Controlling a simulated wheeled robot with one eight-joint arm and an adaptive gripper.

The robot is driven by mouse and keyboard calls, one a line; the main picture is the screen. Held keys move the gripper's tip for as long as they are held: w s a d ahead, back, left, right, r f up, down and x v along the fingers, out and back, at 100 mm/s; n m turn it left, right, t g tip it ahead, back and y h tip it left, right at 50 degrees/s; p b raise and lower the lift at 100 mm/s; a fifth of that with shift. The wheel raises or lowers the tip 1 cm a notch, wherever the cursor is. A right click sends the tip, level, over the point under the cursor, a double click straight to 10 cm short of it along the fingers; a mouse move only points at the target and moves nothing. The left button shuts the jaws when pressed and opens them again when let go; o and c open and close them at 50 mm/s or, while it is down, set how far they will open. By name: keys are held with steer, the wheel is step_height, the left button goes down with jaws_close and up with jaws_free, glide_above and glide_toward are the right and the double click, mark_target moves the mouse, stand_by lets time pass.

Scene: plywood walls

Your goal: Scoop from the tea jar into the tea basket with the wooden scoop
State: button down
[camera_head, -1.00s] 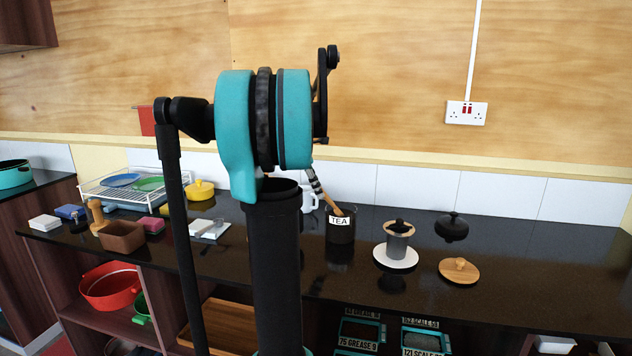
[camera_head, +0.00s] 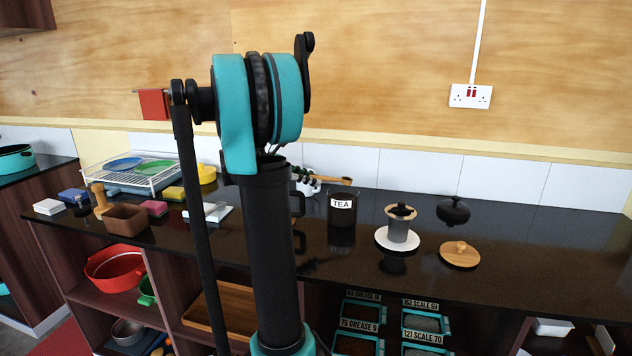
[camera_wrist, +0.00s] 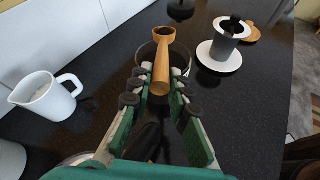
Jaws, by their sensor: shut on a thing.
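The wooden scoop (camera_head: 334,179) is held nearly level above the black tea jar (camera_head: 342,214), which has a white TEA label. My gripper (camera_wrist: 161,72) is shut on the scoop's handle. In the wrist view the scoop's bowl (camera_wrist: 164,35) points away and looks dark inside; I cannot tell what it holds. The jar's rim (camera_wrist: 140,55) shows beneath the scoop; its contents are mostly hidden. The grey tea basket (camera_head: 398,231) stands right of the jar on a white saucer (camera_head: 382,242), with a black part at its top.
A round wooden lid (camera_head: 459,256) and a black lidded pot (camera_head: 453,211) stand right of the basket. A dish rack (camera_head: 130,176), sponges and a brown box (camera_head: 125,221) are further left. The right counter is clear.

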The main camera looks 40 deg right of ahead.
steer(key=shift+w+a+r+g+h, duration=0.15)
steer(key=shift+a+r+h, duration=0.2)
steer(key=shift+r, duration=0.3)
steer(key=shift+w+a+r+g+h, duration=0.1)
steer(key=shift+a+r+h, duration=0.25)
steer(key=shift+r, duration=0.3)
steer(key=shift+w+a+r+g+h, duration=0.15)
steer(key=shift+a+r+h, duration=0.2)
steer(key=shift+r, duration=0.3)
